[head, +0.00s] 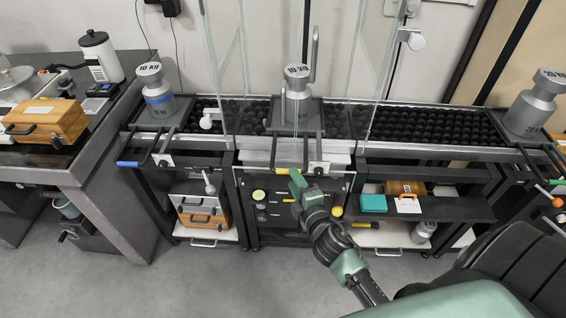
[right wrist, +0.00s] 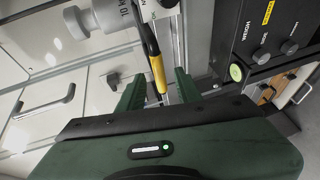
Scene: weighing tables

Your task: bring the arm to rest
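My right arm reaches in from the lower right of the head view. Its green gripper (head: 296,182) is by the front of the middle weighing table, just below a yellow-banded handle (head: 283,171). In the right wrist view the two green fingers of the gripper (right wrist: 158,86) are apart. The yellow and black handle (right wrist: 156,68) shows between them, and I cannot tell whether it touches a finger. My left gripper is not in view.
A 10 kg weight (head: 297,98) stands on the middle tray between glass panes (head: 217,70). Another 10 kg weight (head: 155,92) is at left and a 20 kg weight (head: 537,108) at right. The grey floor (head: 215,280) in front is clear.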

